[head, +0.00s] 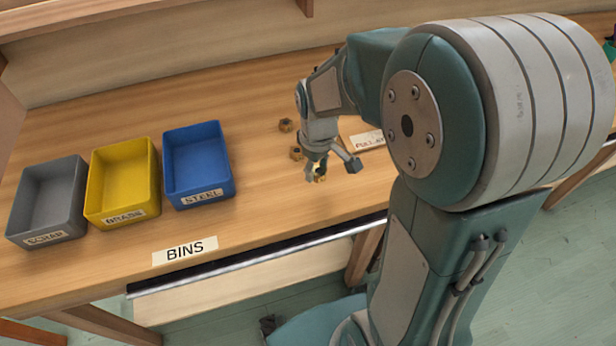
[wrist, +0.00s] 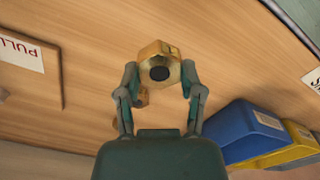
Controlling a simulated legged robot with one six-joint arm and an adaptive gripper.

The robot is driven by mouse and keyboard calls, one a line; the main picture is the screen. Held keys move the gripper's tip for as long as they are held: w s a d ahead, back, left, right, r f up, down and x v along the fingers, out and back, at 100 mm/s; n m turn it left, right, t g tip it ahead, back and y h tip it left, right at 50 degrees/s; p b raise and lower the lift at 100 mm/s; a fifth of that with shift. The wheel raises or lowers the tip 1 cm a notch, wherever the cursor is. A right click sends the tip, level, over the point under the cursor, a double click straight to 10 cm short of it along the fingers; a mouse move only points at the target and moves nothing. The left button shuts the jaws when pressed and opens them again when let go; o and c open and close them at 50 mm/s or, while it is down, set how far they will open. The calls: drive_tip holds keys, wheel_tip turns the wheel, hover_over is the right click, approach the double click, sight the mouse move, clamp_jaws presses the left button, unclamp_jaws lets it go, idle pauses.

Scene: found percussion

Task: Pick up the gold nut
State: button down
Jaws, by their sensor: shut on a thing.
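The gold nut (wrist: 152,54) is a shiny hexagonal nut with a dark round hole. In the wrist view it sits between the two fingertips of my gripper (wrist: 160,78), which is shut on it. In the head view my gripper (head: 318,174) points down over the bench, with the gold nut (head: 320,179) small and partly hidden between its fingers. I cannot tell whether the nut touches the bench.
Two duller brown nuts (head: 286,125) (head: 296,153) lie near my gripper. Grey (head: 46,226), yellow (head: 124,202) and blue (head: 199,180) bins stand to the left, above a BINS label (head: 185,251). A labelled board (head: 366,140) lies right of my gripper. Bench between blue bin and gripper is clear.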

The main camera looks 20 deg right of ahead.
drive_tip(key=s+d+r, duration=0.5)
drive_tip(key=d+r, duration=0.2)
drive_tip(key=d, duration=0.4)
drive_tip(key=shift+s+r, duration=0.35)
drive_tip(key=shift+r, duration=0.05)
